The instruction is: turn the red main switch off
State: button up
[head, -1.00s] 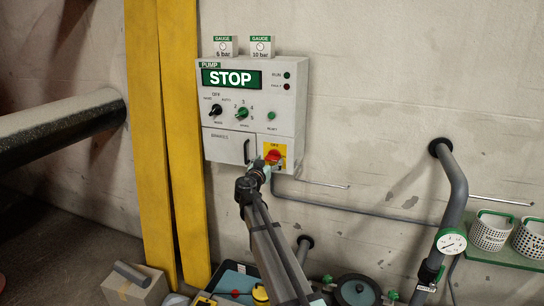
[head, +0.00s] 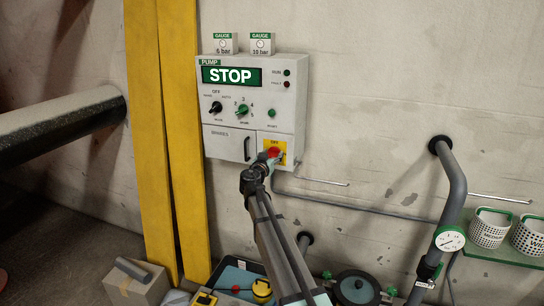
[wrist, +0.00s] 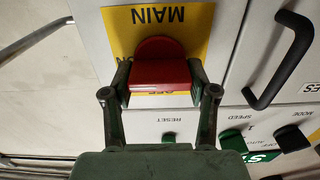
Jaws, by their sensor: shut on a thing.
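The red main switch (head: 272,152) sits on a yellow plate (head: 284,159) at the lower right of the pump panel in the head view. In the wrist view, the panel appears upside down and the red switch (wrist: 160,72) is in the middle. Its yellow plate (wrist: 190,30) reads MAIN, with part of another word just below the handle. My gripper (wrist: 160,82) has one finger on each side of the red handle and is shut on it. In the head view my gripper (head: 274,160) covers part of the switch and plate.
The panel (head: 252,132) shows STOP on its display (head: 231,76). A black door handle (wrist: 280,62) is beside the switch. Selector knobs (head: 216,108) are above. A grey pipe with a gauge (head: 450,239) stands at right, and yellow posts (head: 182,140) are at left.

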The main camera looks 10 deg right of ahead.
jog(key=shift+f+n+b, duration=0.15)
jog(key=shift+n+b, duration=0.25)
jog(key=shift+b, duration=0.3)
jog(key=shift+a+f+n+b, duration=0.1)
jog(key=shift+n+b, duration=0.9)
jog(key=shift+b, duration=0.25)
jog(key=n+b, duration=0.3)
jog(key=n, duration=0.2)
jog(key=shift+w, duration=0.1)
jog(key=n, duration=0.5)
jog(key=shift+a+b, duration=0.1)
jog(key=shift+b, duration=0.3)
jog(key=n+p, duration=0.1)
jog(key=n, duration=0.4)
jog(key=o, duration=1.2)
jog(key=shift+c, duration=0.2)
